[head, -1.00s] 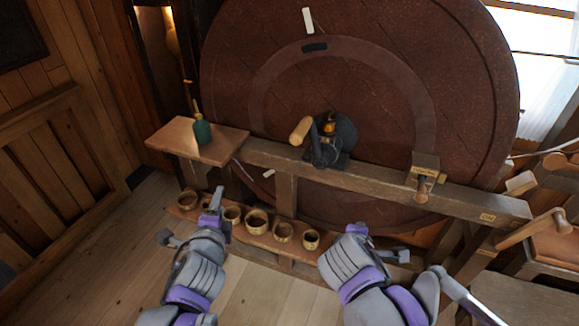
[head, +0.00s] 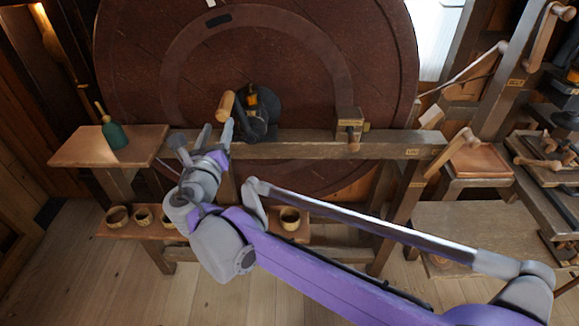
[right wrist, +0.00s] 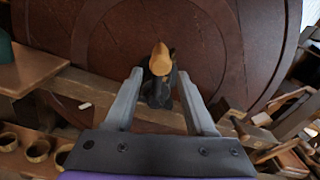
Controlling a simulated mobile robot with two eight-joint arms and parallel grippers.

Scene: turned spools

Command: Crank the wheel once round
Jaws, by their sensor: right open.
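The big dark red wheel (head: 300,60) stands upright behind a wooden frame. Its crank has a light wooden handle (head: 225,106) on a dark metal arm, beside the black hub (head: 262,105). My right gripper (head: 217,135) is open just below and left of the handle in the head view. In the right wrist view the handle (right wrist: 160,58) points toward me, beyond the fingertips (right wrist: 161,74) and in line with the gap between them. I cannot see the fingers touching it. My left gripper is not in view.
A small side table (head: 75,149) at the left holds a green bottle (head: 114,132). Several wooden rings (head: 118,217) sit on a low shelf below the wheel. The frame's crossbeam (head: 320,149) runs below the hub, with a wooden block (head: 349,118) on it. Benches with tools stand at the right.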

